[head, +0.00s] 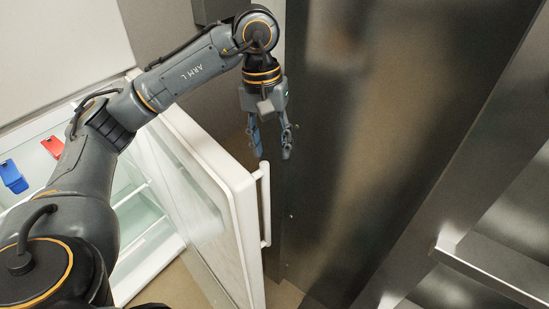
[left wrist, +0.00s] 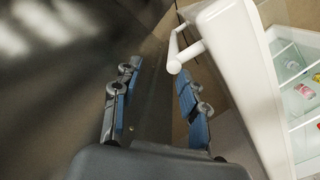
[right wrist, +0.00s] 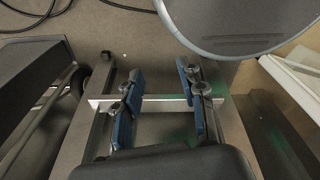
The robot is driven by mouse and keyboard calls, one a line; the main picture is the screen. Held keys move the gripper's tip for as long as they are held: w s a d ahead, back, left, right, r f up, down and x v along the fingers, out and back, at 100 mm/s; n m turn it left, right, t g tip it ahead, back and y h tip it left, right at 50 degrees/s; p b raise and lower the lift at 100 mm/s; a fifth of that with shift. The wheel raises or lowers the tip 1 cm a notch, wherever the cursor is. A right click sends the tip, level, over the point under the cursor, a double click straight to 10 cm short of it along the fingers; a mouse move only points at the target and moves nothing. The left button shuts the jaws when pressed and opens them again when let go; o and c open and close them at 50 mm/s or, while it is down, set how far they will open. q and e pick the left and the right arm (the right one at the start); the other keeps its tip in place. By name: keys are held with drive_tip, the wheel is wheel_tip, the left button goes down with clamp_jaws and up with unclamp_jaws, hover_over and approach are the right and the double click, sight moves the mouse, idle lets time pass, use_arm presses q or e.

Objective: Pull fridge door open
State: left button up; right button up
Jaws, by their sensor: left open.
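The white fridge door (head: 207,160) stands ajar, swung out from the fridge body, with a gap onto the lit interior. Its white bar handle (head: 265,204) runs along the door's outer edge. My left gripper (head: 271,153) is open and empty, just above the top end of the handle. In the left wrist view the handle (left wrist: 180,50) lies beyond the fingers, near the right finger and outside the grip. My right gripper (right wrist: 160,110) shows only in the right wrist view, with its fingers apart and nothing between them, away from the door.
A dark metal cabinet panel (head: 370,120) stands close to the right of the handle. A metal shelf (head: 500,268) is at the lower right. Inside the fridge are a blue item (head: 13,177), a red item (head: 53,146) and shelves. A round grey object (right wrist: 225,25) is near my right gripper.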

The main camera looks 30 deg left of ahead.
sight(265, 187)
use_arm(q)
drive_tip(key=shift+a+r+m+y, duration=0.15)
drive_tip(key=shift+a+m+y, duration=0.15)
drive_tip(key=shift+a+y, duration=0.35)
drive_tip(key=shift+a, duration=0.15)
drive_tip(key=f, duration=0.2)
drive_tip(key=s+f, duration=0.1)
drive_tip(key=f, duration=0.1)
drive_tip(key=f+p, duration=0.1)
drive_tip(key=f, duration=0.2)
drive_tip(key=f+p, duration=0.1)
drive_tip(key=f, duration=0.1)
drive_tip(key=f+p, duration=0.1)
drive_tip(key=f, duration=0.2)
drive_tip(key=shift+w+f, duration=0.25)
drive_tip(key=shift+f, duration=0.65)
use_arm(e)
drive_tip(key=r, duration=0.1)
drive_tip(key=s+r, duration=0.1)
drive_tip(key=r, duration=0.1)
drive_tip(key=shift+s+a+r, duration=0.15)
drive_tip(key=shift+r, duration=0.1)
use_arm(q)
clamp_jaws()
